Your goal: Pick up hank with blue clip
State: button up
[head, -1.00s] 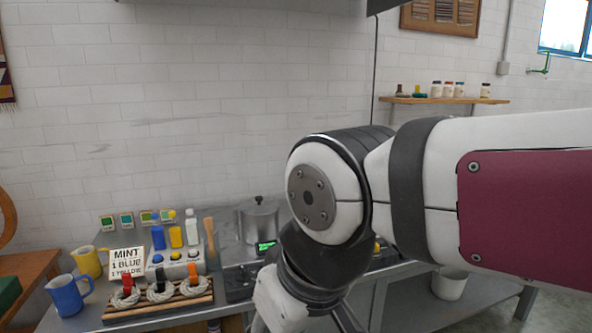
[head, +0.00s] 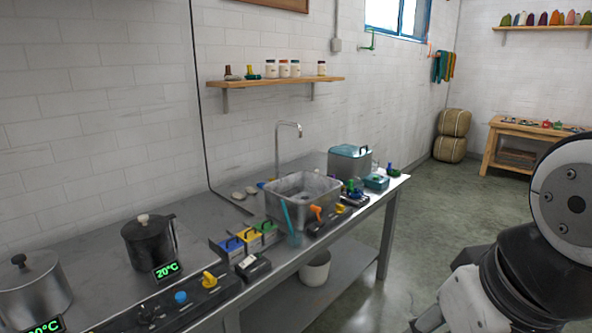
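No hank with a blue clip can be made out in the head view now. My arm stands at the right edge of the head view, over the floor. Its end runs out of the bottom of the picture, so my gripper is not in view.
A wooden table (head: 497,146) with small coloured items stands at the far right. The floor (head: 440,205) between is clear.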

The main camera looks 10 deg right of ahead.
aim_at(390, 171)
jog(key=z, duration=0.6)
jog(key=i+l, duration=0.15)
jog(key=i, duration=0.5)
jog(key=i+l, duration=0.15)
jog(key=i, duration=0.5)
jog(key=i+l, duration=0.15)
jog(key=i, duration=0.5)
jog(key=i+l, duration=0.15)
jog(key=i, duration=0.45)
jog(key=i+l, duration=0.1)
jog(key=i, duration=0.55)
jog(key=i+l, duration=0.15)
jog(key=i, duration=0.5)
jog(key=u, duration=0.05)
